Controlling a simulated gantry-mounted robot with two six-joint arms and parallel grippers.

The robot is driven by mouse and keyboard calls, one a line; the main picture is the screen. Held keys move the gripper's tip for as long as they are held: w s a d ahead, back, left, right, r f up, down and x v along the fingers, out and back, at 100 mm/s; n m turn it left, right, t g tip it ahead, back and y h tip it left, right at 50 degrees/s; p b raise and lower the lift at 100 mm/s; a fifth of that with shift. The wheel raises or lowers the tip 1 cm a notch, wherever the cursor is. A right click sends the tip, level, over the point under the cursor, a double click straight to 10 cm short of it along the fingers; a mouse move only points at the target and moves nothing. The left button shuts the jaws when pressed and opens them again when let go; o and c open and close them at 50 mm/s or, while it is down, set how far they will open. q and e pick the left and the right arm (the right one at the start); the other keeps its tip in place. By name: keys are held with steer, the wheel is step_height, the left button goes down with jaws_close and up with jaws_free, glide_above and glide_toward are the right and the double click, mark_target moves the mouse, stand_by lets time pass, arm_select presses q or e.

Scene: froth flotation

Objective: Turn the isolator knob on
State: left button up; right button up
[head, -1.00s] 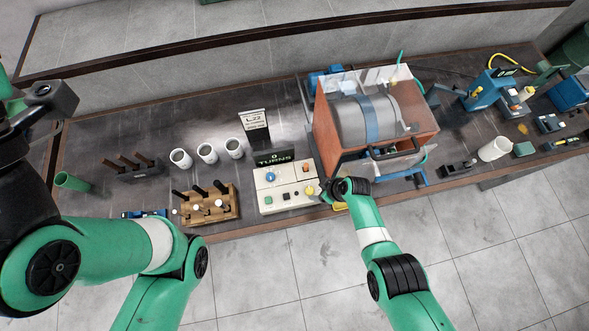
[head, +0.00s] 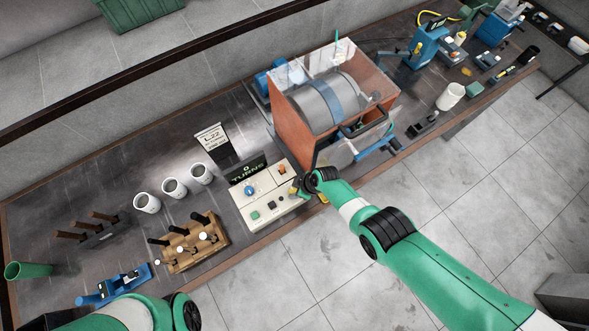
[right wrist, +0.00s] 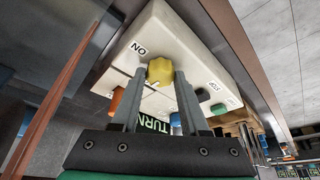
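The isolator knob is a yellow knob (right wrist: 160,72) on the white control box (head: 262,208), beside a printed "ON" label (right wrist: 138,49) in the right wrist view. My right gripper (right wrist: 161,76) has its two grey fingertips on either side of the knob, close against it, and looks shut on it. In the head view my right gripper (head: 303,189) is at the box's right end and hides much of the knob. My left gripper is out of view; only part of its arm shows at the bottom left.
A drum in an orange-sided housing (head: 292,135) stands right behind the box. A display reading "0 TURNS" (head: 248,170) stands at its back. A wooden rack (head: 190,258) and white cups (head: 174,188) are to the left. Floor is clear in front of the bench.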

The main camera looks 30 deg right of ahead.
jaws_close()
